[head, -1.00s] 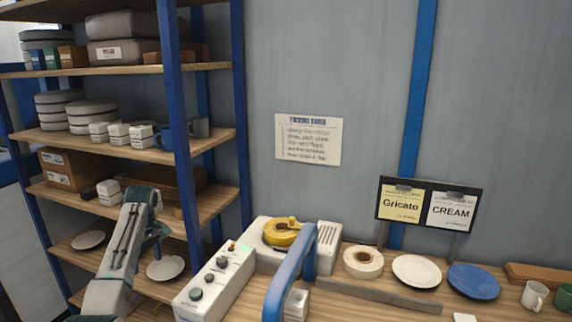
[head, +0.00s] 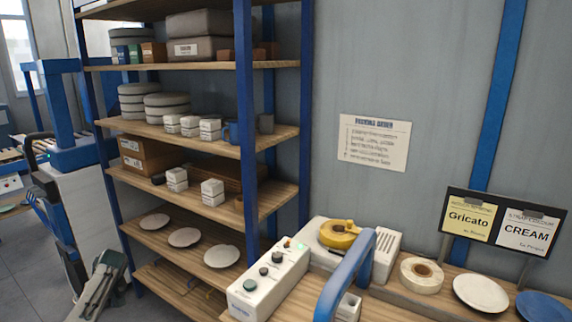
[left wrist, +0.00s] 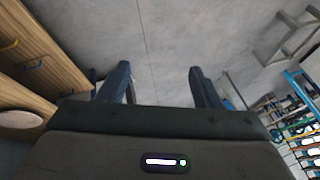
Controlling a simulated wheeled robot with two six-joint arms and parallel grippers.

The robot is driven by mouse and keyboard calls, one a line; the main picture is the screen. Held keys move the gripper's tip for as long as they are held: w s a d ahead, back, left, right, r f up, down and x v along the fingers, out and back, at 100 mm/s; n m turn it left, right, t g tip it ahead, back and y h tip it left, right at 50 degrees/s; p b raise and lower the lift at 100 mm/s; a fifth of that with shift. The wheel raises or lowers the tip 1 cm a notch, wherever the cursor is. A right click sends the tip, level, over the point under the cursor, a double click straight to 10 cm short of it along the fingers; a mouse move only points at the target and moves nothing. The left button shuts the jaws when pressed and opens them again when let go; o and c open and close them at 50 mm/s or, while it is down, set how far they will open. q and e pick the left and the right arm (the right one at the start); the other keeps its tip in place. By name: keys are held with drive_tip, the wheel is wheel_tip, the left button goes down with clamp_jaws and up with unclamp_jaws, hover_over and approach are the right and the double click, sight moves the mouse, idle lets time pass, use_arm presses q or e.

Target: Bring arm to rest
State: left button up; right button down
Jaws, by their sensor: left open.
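My left arm (head: 100,288) comes in low at the bottom left of the head view, beside the shelf rack. In the left wrist view my left gripper (left wrist: 162,85) is open, its two dark fingers wide apart with only grey floor between them. It holds nothing. The wooden shelf boards (left wrist: 40,55) lie to the left of the fingers in that view, with a pale plate (left wrist: 20,118) at the left edge. My right gripper is in neither view.
The shelf rack (head: 245,130) carries plates (head: 222,256), small white boxes and stacked round containers. On the wooden counter stand a white control box (head: 268,280), a blue curved handle (head: 345,275) and a tape roll (head: 421,275). Grey floor (head: 50,265) is open at the left.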

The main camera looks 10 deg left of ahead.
use_arm(q)
drive_tip(key=s+a+f+m+t+y, duration=0.15)
drive_tip(key=s+f+m, duration=0.25)
drive_tip(key=s+f, duration=0.75)
drive_tip(key=s+a+f+m+g, duration=0.1)
drive_tip(key=s+a+f+m, duration=0.15)
drive_tip(key=s+f, duration=0.95)
drive_tip(key=s+f+m+t, duration=0.1)
drive_tip(key=s+f+m, duration=0.35)
drive_tip(key=s, duration=0.85)
drive_tip(key=s+f+m+t, duration=0.1)
drive_tip(key=s+f+m, duration=0.35)
drive_tip(key=s, duration=0.75)
drive_tip(key=s+d+f+n+h, duration=0.15)
drive_tip(key=d+f, duration=0.35)
drive_tip(key=d, duration=0.9)
drive_tip(key=s+d+f+n+h, duration=0.1)
drive_tip(key=s+d+f+h, duration=0.35)
drive_tip(key=d, duration=1.05)
drive_tip(key=w+d+f+n, duration=0.1)
drive_tip(key=d+f, duration=0.6)
drive_tip(key=d, duration=0.7)
wheel_tip(320, 180, down, 10)
drive_tip(key=d+b, duration=0.1)
drive_tip(key=b, duration=0.9)
drive_tip(key=shift+f+b, duration=0.25)
drive_tip(key=shift+b, duration=0.15)
